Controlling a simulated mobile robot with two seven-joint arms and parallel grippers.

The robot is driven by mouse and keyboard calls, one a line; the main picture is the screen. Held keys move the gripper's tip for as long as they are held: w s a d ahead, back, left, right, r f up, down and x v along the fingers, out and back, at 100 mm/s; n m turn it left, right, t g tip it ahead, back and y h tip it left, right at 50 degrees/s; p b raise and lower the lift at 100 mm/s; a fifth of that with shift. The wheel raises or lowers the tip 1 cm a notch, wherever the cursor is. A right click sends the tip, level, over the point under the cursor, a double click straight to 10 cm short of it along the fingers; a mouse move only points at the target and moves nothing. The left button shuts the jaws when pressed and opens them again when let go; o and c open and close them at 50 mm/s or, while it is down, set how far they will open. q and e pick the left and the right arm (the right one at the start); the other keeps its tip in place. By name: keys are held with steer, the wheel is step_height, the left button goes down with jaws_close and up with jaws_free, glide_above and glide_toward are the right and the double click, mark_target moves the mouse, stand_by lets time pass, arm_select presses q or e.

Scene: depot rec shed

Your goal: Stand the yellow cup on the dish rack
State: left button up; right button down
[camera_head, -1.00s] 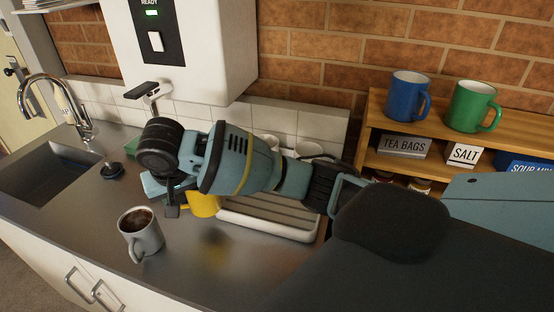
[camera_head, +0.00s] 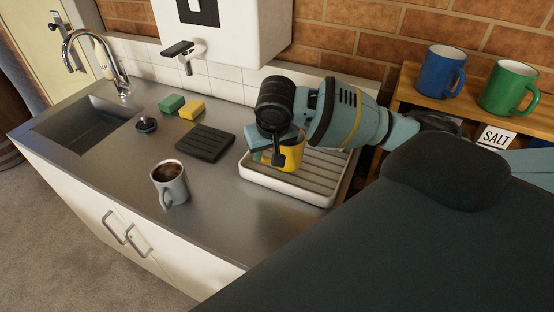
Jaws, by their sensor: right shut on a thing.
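The yellow cup (camera_head: 292,156) is in my right gripper (camera_head: 278,157), which is shut on it. The gripper and wrist hide part of the cup. The cup looks upright over the left part of the dish rack (camera_head: 310,190), a white tray with grey ribs on the counter. I cannot tell whether the cup's base touches the ribs or is a little above them. My left gripper is not in view.
A grey mug of dark drink (camera_head: 170,184) stands left of the rack. Blue (camera_head: 441,72) and green (camera_head: 508,88) mugs stand on the shelf.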

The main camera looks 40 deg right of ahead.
steer(key=shift+s+d, duration=0.25)
steer(key=shift+d, duration=0.35)
steer(key=shift+d+f, duration=0.1)
steer(key=shift+f, duration=1.7)
steer(key=shift+s, duration=0.1)
steer(key=c, duration=1.1)
jaws_free()
steer(key=shift+f, duration=0.1)
steer(key=v, duration=1.2)
steer(key=shift+p, duration=0.3)
